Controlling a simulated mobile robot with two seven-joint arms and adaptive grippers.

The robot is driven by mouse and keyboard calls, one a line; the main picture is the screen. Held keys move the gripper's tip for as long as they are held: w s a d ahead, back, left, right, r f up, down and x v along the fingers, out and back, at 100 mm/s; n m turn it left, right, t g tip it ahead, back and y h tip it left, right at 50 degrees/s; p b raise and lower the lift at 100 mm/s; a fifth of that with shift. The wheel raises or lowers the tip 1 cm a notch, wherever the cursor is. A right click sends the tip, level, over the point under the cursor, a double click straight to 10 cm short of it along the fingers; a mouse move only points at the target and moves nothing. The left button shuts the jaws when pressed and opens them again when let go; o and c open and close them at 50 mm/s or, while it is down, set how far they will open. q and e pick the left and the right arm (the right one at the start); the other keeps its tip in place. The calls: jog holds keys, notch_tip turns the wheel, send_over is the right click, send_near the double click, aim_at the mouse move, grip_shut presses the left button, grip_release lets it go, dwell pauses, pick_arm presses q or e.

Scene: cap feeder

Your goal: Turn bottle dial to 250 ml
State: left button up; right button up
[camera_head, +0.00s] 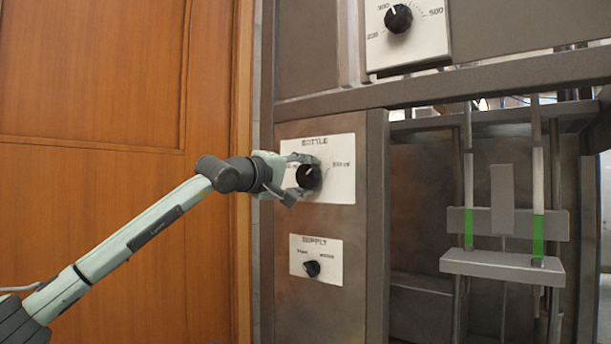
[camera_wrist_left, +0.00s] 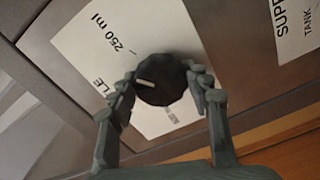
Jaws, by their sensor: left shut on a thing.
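The bottle dial (camera_head: 308,176) is a black knob on a white plate (camera_head: 343,189) headed "BOTTLE". It also shows in the left wrist view (camera_wrist_left: 168,88). My left gripper (camera_head: 295,177) is shut on the dial, with one finger on each side of it in the left wrist view (camera_wrist_left: 162,92). The dial's white mark points left in that view, between the "BOTTLE" heading and the tick by the "250 ml" label (camera_wrist_left: 108,37), not straight at that tick. My right gripper is not in view.
Below is a "SUPPLY" plate (camera_head: 328,248) with a small black knob (camera_head: 312,268). A larger dial (camera_head: 398,18) is on a panel above, under which a metal beam (camera_head: 470,80) runs. Right is an open bay with green-marked rods (camera_head: 538,235). A wooden door (camera_head: 90,110) stands left.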

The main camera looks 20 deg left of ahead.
pick_arm(q)
jog(key=shift+m, duration=1.7)
jog(key=o, duration=1.2)
jog(key=v, duration=1.2)
